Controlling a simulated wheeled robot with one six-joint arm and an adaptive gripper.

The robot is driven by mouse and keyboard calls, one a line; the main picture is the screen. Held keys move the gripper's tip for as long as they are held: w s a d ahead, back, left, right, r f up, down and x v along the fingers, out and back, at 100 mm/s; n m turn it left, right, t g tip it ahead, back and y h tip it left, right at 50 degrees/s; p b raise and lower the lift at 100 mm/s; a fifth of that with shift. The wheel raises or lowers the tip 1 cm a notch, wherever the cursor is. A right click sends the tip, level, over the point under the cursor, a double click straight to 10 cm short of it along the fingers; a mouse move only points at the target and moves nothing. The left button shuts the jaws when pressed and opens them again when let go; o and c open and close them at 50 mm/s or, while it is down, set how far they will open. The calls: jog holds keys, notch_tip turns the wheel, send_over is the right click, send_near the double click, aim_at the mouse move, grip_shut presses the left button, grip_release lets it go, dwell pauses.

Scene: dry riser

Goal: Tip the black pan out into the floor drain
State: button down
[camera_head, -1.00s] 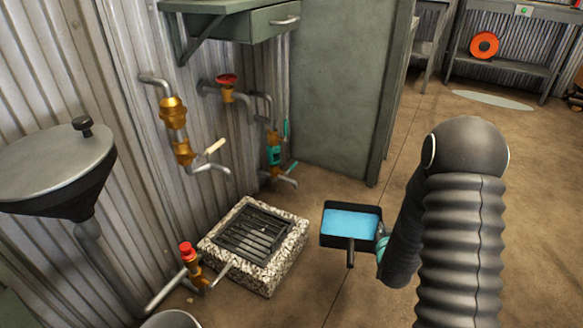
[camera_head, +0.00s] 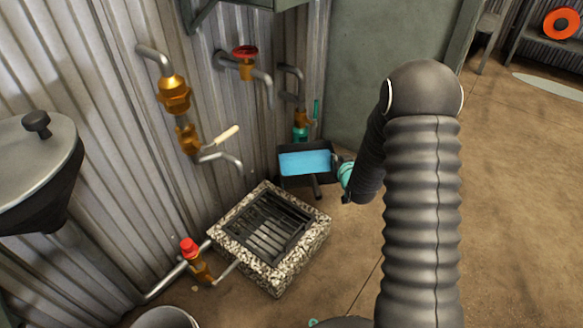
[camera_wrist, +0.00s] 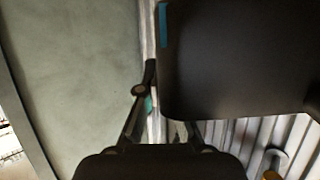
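The black pan (camera_head: 284,181) holds blue liquid (camera_head: 305,162) and looks roughly level in the head view. It is up in the air behind the floor drain, near the wall. My gripper (camera_head: 342,176) is at the pan's right side, mostly hidden behind my arm, and appears to hold it. In the wrist view the dark pan (camera_wrist: 235,60) fills the upper right, close to the fingers, with a strip of blue at its left. The floor drain (camera_head: 318,238) is a speckled stone block with a dark slotted grate, in front of and below the pan.
Pipes with a brass valve (camera_head: 174,95), a red handwheel (camera_head: 245,51) and a teal-handled tap (camera_head: 301,128) run along the corrugated wall. A red-capped valve (camera_head: 190,250) stands left of the drain. A lidded funnel (camera_head: 38,165) is at far left. Open floor lies right.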

aim_at(289, 150)
jog(key=w+a+n+g+y+b, duration=0.4)
jog(key=w+a+n+g+y, duration=0.2)
jog(key=w+a+n+y, duration=0.55)
jog(key=a+f+n+g, duration=0.1)
jog(key=g, duration=0.1)
jog(key=s+a+f+g+b, duration=0.1)
jog(key=a+f+g, duration=0.1)
jog(key=s+a+f+n+g, duration=0.1)
jog(key=f, duration=0.1)
jog(key=shift+a+n+g+h+b, duration=0.25)
jog(key=shift+n+g+h+b, duration=0.1)
jog(key=shift+g+b, duration=0.05)
notch_tip(289, 150, down, 8)
jog(key=s+d+n+g+b, duration=0.1)
jog(key=d+n+g, duration=0.1)
jog(key=n+g, duration=0.1)
jog(key=shift+s+d+r+n+g+b, duration=0.3)
jog(key=shift+n+g, duration=0.1)
jog(key=shift+g, duration=0.3)
jog(key=shift+a+r+p, duration=0.1)
jog(key=shift+r+p, duration=0.15)
jog(key=shift+p, duration=0.6)
jog(key=shift+s+a+r+n+t+h+p, duration=0.25)
jog(key=shift+r+n+t+h+p, duration=0.4)
jog(key=shift+p, duration=1.75)
jog(key=shift+s+a+r+n+t+h+p, duration=0.1)
jog(key=shift+s+r+n+t+h+p, duration=0.4)
jog(key=shift+p, duration=1.9)
